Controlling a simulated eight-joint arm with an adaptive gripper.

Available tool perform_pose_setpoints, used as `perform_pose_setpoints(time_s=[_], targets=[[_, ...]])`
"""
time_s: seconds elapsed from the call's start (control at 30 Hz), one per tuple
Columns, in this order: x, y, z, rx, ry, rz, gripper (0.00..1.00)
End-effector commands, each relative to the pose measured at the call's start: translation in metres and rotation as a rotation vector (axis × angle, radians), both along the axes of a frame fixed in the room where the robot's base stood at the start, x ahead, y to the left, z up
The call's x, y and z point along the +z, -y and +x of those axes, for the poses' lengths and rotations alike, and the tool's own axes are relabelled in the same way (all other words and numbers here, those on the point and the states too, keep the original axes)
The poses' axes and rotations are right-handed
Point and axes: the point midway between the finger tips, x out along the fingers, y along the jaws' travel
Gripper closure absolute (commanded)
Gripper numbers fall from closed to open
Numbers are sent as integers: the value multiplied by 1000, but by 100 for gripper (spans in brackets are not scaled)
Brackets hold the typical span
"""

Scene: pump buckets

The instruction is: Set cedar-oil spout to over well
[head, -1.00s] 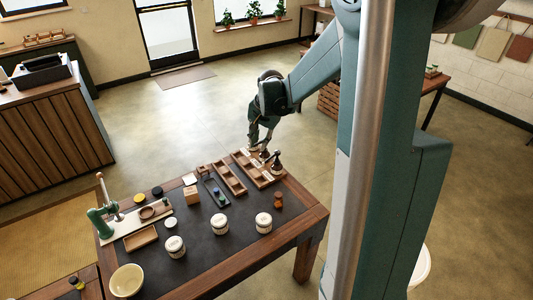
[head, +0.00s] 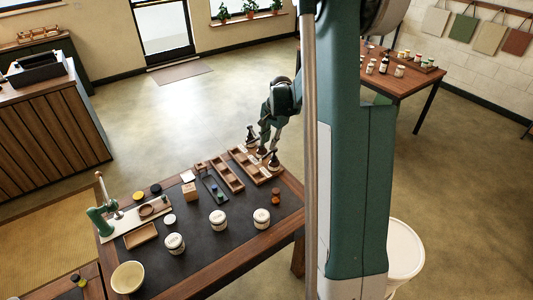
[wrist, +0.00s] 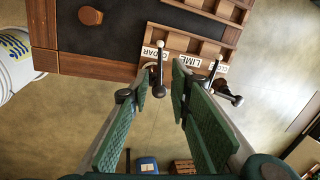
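A dark pump with a pale knob (wrist: 158,72) stands by the CEDAR label (wrist: 159,48) in the wrist view. In the head view it appears to be the nearest pump (head: 273,161) on the wooden rack (head: 254,172). My gripper (wrist: 160,78) is open, with its green fingers to either side of this pump; I cannot tell whether they touch it. In the head view my gripper (head: 268,142) is low over the pumps and partly hides them. Which way the cedar spout points, and its well, are unclear.
Another pump (wrist: 224,82) stands right of my fingers in the wrist view. The dark-topped table (head: 195,258) holds several white jars (head: 218,220), small wooden trays, a cream bowl (head: 128,278) and a green press (head: 103,220). A white bucket (head: 405,258) stands beside the table.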

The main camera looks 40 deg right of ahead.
Motion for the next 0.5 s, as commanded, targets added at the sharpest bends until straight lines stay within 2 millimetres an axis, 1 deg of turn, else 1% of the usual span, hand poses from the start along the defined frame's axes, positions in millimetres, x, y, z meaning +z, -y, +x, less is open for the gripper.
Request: perform_pose_setpoints(time_s=[0.27,0.5], targets=[[-2,0,1,1,0,0,79],[-15,-1,3,1,0,0,79]])
